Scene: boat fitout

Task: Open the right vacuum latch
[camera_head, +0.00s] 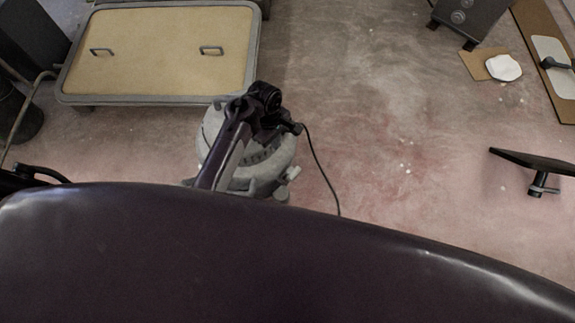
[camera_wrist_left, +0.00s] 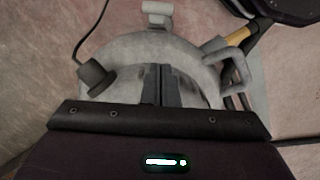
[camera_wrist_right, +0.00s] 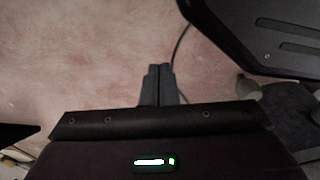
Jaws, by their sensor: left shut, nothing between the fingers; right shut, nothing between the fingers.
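The vacuum (camera_head: 275,158) is a round light grey canister on the floor, partly hidden by my left arm. It also fills the middle of the left wrist view (camera_wrist_left: 125,48). A light grey clip (camera_head: 293,172) that looks like a latch sticks out at its right side; a similar clip (camera_wrist_left: 157,12) shows at the top of the left wrist view. My left gripper (camera_wrist_left: 160,68) is shut and empty, over the vacuum's top, apart from that clip. Whether it touches the lid I cannot tell. My right gripper (camera_wrist_right: 157,67) is shut and empty over bare floor; the head view does not show it.
A thin black cable (camera_head: 322,175) runs from the vacuum across the floor. A tan hatch panel (camera_head: 155,60) with two handles lies at the upper left. A grey machine (camera_head: 470,18) and a board with a white pad (camera_head: 503,68) lie at the upper right. The centre-right floor is clear.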

